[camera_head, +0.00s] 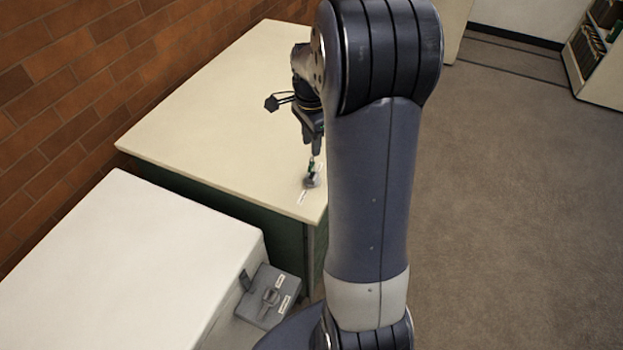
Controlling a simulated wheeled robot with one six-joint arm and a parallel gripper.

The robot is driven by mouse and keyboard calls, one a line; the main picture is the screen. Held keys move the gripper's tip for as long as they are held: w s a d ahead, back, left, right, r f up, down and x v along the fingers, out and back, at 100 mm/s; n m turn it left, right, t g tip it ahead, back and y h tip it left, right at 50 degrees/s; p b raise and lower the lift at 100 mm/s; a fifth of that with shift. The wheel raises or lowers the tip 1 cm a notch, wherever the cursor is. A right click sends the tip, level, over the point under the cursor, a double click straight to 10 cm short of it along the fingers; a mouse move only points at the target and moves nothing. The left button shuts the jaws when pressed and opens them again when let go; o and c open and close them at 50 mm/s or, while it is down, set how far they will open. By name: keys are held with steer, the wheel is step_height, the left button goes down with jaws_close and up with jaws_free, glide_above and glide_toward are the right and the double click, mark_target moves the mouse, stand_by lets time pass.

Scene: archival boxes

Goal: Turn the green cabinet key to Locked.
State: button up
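The green key (311,166) is a small upright piece above a grey round lock (312,182) near the front right corner of the cream cabinet top. A small white label (302,198) lies just in front of the lock; its text is too small to read. My gripper (314,152) points down right over the key, with its fingertips at or just above the key's top. From this side-on view I cannot tell whether the fingers are shut on the key. My arm hides the area to the right of the lock.
A white cabinet (120,265) stands in front of the cream-topped cabinet (215,110), with a grey latch box (269,296) bearing small labels at its side. A brick wall (60,90) runs along the left. Open carpet (510,200) lies to the right, with shelves (595,50) at the far right.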

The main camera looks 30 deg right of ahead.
mark_target(311, 163)
steer(key=n, duration=0.4)
steer(key=shift+b, duration=0.35)
steer(key=n, duration=0.3)
steer(key=shift+f+n+b, duration=0.1)
steer(key=shift+n+b, duration=0.2)
steer(key=shift+n, duration=0.1)
step_height(311, 163, down, 8)
steer(key=b, duration=0.5)
steer(key=shift+r, duration=0.2)
jaws_close()
